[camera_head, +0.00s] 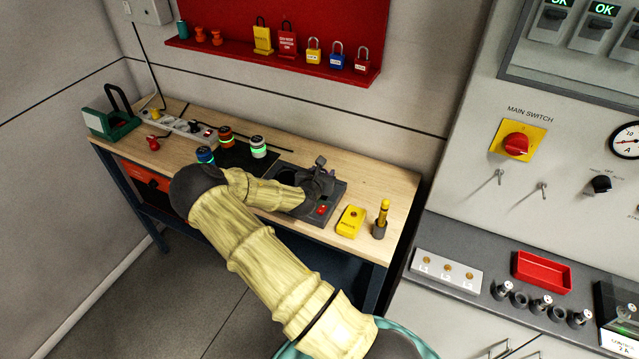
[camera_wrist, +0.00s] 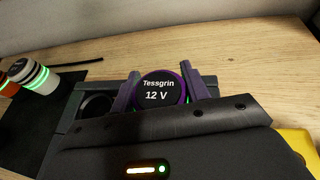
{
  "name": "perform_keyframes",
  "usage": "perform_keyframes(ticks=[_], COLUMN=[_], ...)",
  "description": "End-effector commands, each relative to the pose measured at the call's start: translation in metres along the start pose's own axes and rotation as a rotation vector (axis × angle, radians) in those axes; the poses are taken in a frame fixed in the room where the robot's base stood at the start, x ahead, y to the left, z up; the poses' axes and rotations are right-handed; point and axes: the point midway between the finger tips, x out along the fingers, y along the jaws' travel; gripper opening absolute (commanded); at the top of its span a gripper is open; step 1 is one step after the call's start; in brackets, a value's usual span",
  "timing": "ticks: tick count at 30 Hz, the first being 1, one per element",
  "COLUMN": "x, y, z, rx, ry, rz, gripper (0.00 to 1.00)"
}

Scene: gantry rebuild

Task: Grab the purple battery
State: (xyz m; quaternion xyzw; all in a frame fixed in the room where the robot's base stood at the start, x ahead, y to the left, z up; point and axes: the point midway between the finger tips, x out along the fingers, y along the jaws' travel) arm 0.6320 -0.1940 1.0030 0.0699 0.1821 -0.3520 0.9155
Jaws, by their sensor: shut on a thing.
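The purple battery (camera_wrist: 158,88) shows its round black top, marked "Tessgrin 12 V", inside a purple rim in the wrist view. My gripper (camera_wrist: 159,84) is shut on it, one finger on each side. The battery is at the dark dock (camera_wrist: 97,104), which has an empty-looking round socket to its left. The battery's lower part is hidden, so I cannot tell whether it is still seated. In the head view my gripper (camera_head: 318,178) is over the dark dock (camera_head: 337,197) on the wooden bench, and the battery cannot be made out clearly.
A blue battery (camera_head: 205,156), an orange one (camera_head: 225,136) and a white one (camera_head: 258,147) stand around a black mat left of the dock. A yellow box (camera_head: 351,221) and a yellow-topped tool (camera_head: 382,217) stand on the right. The wall is close behind the bench.

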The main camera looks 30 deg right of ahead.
Motion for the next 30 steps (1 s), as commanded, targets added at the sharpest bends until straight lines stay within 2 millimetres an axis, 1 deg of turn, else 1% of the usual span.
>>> perform_keyframes(ticks=[5,8,13,18,22,27,30], x=[0.0,-0.002,-0.011,-0.023,-0.032,-0.038,-0.038], y=[0.0,0.001,0.001,0.002,0.001,0.0,0.0], z=[0.002,0.007,0.027,0.057,0.077,0.092,0.094], rx=[0.001,0.002,0.003,0.003,0.003,0.002,0.001], ry=[-0.002,-0.002,-0.004,-0.005,-0.004,-0.002,-0.001], rz=[0.0,0.001,0.002,0.004,0.003,0.001,0.0], gripper=[0.07,0.07,0.07,0.07,0.07,0.07,0.07])
